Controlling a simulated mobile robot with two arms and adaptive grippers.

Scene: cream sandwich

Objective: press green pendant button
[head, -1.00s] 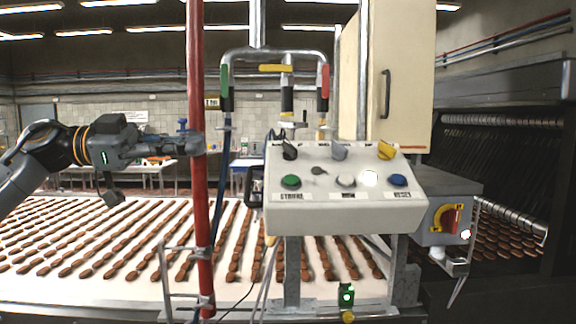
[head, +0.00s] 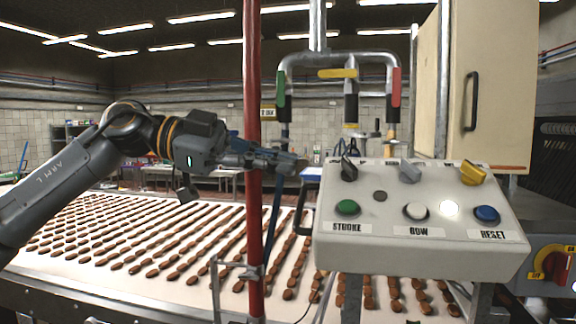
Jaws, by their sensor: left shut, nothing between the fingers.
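The green button (head: 347,208) is round and sits at the front left of a sloped pale control box (head: 420,262), above a label reading STROKE. Nothing covers it. My left gripper (head: 301,165) is shut and empty. It points right, its tip just left of the box's upper left corner, higher in the picture than the green button and apart from it. Its fingers cross the line of a red upright pole (head: 254,90). My right gripper is not in view.
Black (head: 349,170), grey (head: 410,172) and yellow (head: 473,174) selectors stand behind. A conveyor (head: 130,225) with rows of brown biscuits lies left.

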